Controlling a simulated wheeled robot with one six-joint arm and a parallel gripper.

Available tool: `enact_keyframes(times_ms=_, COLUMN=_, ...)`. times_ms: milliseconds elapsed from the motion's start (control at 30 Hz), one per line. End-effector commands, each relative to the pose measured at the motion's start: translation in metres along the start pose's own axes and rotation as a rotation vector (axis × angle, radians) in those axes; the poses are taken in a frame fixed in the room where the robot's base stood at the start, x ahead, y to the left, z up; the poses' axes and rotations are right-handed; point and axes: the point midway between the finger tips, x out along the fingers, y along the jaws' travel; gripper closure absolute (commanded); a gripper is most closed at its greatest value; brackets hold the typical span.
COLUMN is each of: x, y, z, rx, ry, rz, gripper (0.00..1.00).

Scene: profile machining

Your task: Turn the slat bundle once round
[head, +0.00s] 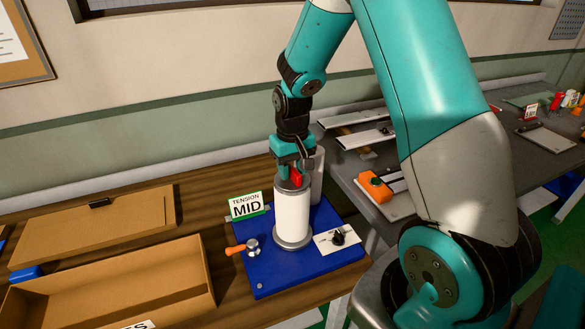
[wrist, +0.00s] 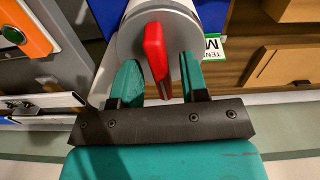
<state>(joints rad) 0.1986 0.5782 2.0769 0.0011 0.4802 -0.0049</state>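A white cylinder (head: 292,212) stands upright on a round grey foot on a blue base plate (head: 285,275). A red handle (wrist: 155,48) stands up from the round grey top of the cylinder; it also shows in the head view (head: 296,178). A pale upright piece (head: 319,170) stands just behind the cylinder, partly hidden. I cannot tell for certain which of these is the slat bundle. My gripper (head: 292,172) points down over the cylinder. In the wrist view my gripper (wrist: 160,72) is open, its teal fingers on either side of the red handle with gaps visible.
A "TENSION MID" sign (head: 247,207), an orange-handled tool (head: 240,249) and a black knob on a white card (head: 338,238) surround the cylinder. Cardboard trays (head: 110,300) lie left. A grey bench (head: 355,170) with slats and an orange block (head: 375,186) is right.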

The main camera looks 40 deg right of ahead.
Motion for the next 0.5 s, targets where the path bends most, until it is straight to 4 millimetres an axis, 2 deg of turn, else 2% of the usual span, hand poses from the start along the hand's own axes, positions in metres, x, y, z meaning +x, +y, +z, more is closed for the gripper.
enact_keyframes(times_ms=267, x=-0.002, y=0.000, z=0.001, rx=-0.001, ry=-0.003, rz=-0.001, gripper=0.60)
enact_keyframes(times_ms=367, x=-0.012, y=0.000, z=0.000, rx=-0.001, ry=0.000, rz=-0.001, gripper=0.60)
enact_keyframes(times_ms=500, x=-0.040, y=0.000, z=0.000, rx=-0.001, ry=0.004, rz=-0.001, gripper=0.60)
